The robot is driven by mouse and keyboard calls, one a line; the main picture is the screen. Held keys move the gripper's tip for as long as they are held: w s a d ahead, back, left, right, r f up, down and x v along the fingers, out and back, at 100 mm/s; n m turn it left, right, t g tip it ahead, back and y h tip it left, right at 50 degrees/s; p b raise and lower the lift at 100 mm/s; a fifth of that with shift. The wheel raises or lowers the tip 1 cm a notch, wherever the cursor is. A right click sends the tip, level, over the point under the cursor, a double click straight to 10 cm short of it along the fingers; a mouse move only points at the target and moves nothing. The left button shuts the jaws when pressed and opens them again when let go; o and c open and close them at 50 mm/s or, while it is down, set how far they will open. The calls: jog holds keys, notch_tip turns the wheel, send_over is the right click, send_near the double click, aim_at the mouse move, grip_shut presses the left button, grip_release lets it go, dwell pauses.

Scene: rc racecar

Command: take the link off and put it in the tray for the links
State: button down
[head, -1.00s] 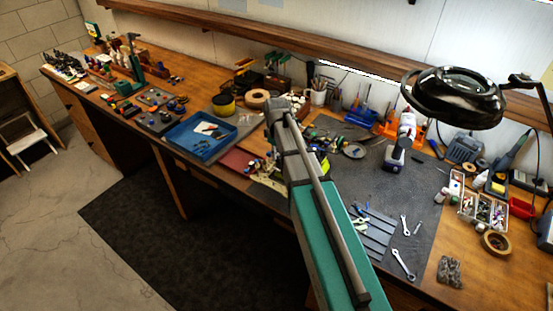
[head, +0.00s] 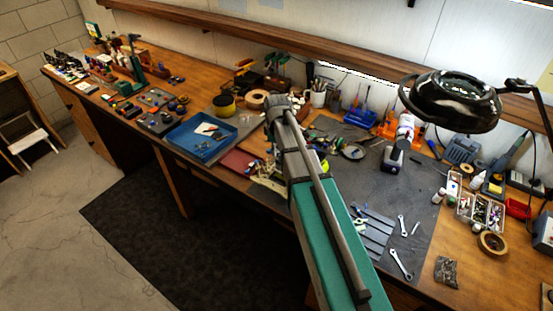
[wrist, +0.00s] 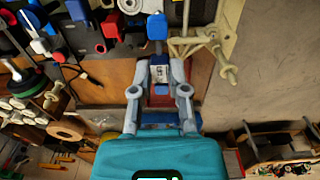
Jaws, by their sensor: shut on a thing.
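My gripper (wrist: 160,70) shows in the wrist view with its two grey fingers closed on a small piece with pale and dark marks. A grey stem with a blue end (wrist: 157,25) runs up from between the fingertips. I take this for the link, but the fingers hide part of it. A cream-coloured part of the car (wrist: 200,45) with a rod end stands just right of the fingers. In the head view my arm hides the gripper, and only some of the car (head: 268,178) shows beside it. A blue tray (head: 172,144) holding small parts lies left of the arm.
A red mat (head: 236,160) lies between the blue tray and the car. A magnifier lamp (head: 450,100) overhangs the right side. Wrenches (head: 401,263) and a grey slatted holder (head: 368,232) lie on the dark work mat.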

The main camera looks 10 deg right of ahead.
jog(key=shift+r+p, duration=0.9)
jog(key=shift+r, duration=0.15)
jog(key=shift+r, duration=0.1)
